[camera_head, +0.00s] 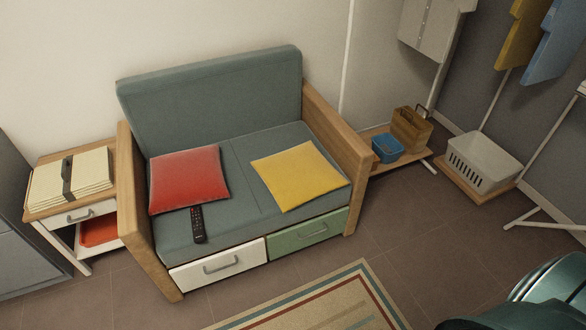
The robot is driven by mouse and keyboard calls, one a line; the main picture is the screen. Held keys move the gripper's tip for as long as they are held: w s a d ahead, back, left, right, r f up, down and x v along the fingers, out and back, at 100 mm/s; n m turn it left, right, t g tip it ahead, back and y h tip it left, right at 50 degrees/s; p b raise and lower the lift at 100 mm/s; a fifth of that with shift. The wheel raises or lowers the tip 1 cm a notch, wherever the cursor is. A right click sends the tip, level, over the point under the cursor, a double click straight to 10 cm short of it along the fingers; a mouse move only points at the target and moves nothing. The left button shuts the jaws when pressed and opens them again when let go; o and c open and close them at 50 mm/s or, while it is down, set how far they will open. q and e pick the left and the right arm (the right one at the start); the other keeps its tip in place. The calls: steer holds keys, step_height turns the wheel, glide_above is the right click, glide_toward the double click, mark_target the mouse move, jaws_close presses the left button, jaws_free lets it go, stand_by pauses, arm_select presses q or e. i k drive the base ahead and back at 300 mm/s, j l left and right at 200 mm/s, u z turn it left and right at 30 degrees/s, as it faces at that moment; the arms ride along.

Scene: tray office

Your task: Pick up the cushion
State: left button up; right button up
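Two cushions lie flat on the seat of a grey-green sofa (245,150) with wooden arms. The red cushion (188,178) is on the left half of the seat. The yellow cushion (299,174) is on the right half, near the front edge. The two cushions are apart. Neither of my grippers shows in the head view, and nothing touches the cushions from above.
A black remote (199,225) lies in front of the red cushion. Drawers (219,264) sit under the seat. A side table (47,208) with stacked papers stands left. A white basket (482,161) and blue bin (387,148) stand right. A striped rug (318,301) lies in front.

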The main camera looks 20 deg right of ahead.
mark_target(298, 175)
steer(key=i+j, duration=0.45)
steer(key=i+j+z, duration=0.1)
steer(key=i+j, duration=0.3)
steer(key=i, duration=0.25)
steer(key=z, duration=1.4)
